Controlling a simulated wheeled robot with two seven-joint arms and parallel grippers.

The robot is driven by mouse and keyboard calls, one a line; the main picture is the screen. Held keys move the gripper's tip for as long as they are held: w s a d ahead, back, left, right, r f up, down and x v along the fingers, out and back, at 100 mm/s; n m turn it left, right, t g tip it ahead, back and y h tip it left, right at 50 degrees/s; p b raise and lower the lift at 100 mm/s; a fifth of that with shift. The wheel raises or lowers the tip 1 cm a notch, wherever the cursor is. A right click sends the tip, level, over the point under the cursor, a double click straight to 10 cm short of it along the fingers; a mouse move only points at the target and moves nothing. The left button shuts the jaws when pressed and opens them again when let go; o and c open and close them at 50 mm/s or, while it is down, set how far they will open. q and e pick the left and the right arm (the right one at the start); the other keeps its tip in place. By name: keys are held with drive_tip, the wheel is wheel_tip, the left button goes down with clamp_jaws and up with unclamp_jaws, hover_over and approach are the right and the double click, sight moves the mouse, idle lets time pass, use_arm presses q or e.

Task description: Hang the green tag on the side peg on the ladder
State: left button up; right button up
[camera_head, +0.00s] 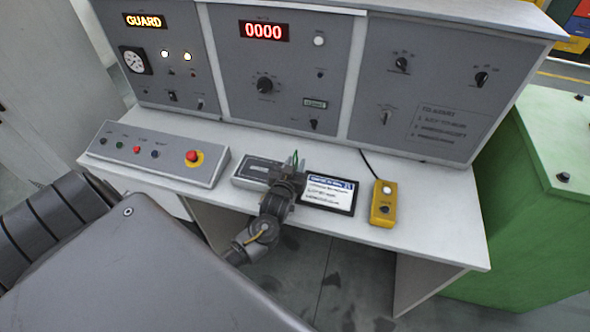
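A thin green piece (295,157), which looks like the green tag seen nearly edge-on, shows at the fingertips of my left gripper (294,168). The gripper reaches over the front of the white desk, between a grey tray and a framed card. The fingers are small and dark here, and I cannot tell whether they are closed on the green piece or stand around it. Most of the tag is hidden by the gripper. The ladder and its side peg are not in view. My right gripper is not in view.
The white desk (440,225) carries a grey button box (150,160), a grey tray (252,170), a framed card (328,192) and a yellow pendant (383,205). A control panel (270,75) rises behind. A green cabinet (545,200) stands at the right.

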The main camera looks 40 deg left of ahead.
use_arm(q)
clamp_jaws()
idle(0.3)
drive_tip(key=shift+r, duration=0.1)
drive_tip(key=shift+r, duration=0.2)
wheel_tip(320, 180, up, 2)
drive_tip(key=shift+r, duration=0.1)
drive_tip(key=s+d+r+b, duration=0.2)
drive_tip(key=s+d+r, duration=0.5)
drive_tip(key=s+r, duration=0.3)
drive_tip(key=shift+v, duration=1)
